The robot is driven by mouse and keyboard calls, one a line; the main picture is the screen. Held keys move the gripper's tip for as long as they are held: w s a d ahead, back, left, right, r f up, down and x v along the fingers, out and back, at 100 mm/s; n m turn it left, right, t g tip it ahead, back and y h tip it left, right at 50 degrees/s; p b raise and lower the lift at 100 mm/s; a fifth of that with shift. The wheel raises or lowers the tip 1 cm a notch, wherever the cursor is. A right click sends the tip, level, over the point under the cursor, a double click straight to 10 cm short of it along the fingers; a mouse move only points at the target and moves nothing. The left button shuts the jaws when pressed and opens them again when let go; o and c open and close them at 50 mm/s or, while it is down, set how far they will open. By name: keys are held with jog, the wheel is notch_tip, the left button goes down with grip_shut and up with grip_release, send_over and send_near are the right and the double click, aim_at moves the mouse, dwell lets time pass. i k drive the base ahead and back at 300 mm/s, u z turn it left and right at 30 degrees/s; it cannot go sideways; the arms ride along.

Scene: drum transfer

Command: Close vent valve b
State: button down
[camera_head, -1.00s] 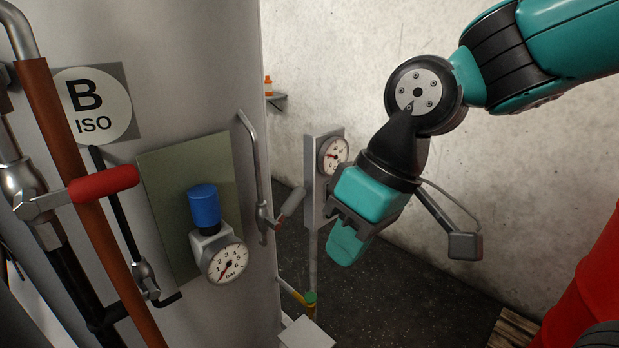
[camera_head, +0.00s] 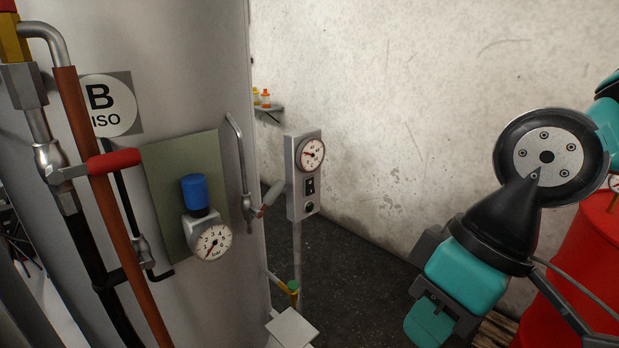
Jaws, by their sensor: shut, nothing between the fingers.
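A tank wall carries a round "B ISO" sign (camera_head: 108,105). Below the sign is a valve with a red handle (camera_head: 113,161), which points right across a brown pipe. Further right, a thin grey pipe (camera_head: 238,150) ends in a small valve with a grey handle (camera_head: 273,193), tilted up to the right. No label reads "vent", so I cannot tell by name which one is vent valve b. My gripper (camera_head: 428,324) is at the lower right, pointing down, shut and empty. It is well apart from both valves.
A blue-capped regulator with a gauge (camera_head: 211,242) sits on a green plate on the tank. A grey post panel (camera_head: 304,175) with a gauge stands behind. A red drum (camera_head: 585,255) stands at the right edge, beside a wooden pallet (camera_head: 497,332). Dark floor lies between.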

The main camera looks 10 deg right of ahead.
aim_at(279, 187)
jog(key=z, duration=0.2)
jog(key=i, duration=0.7)
jog(key=u, duration=1.35)
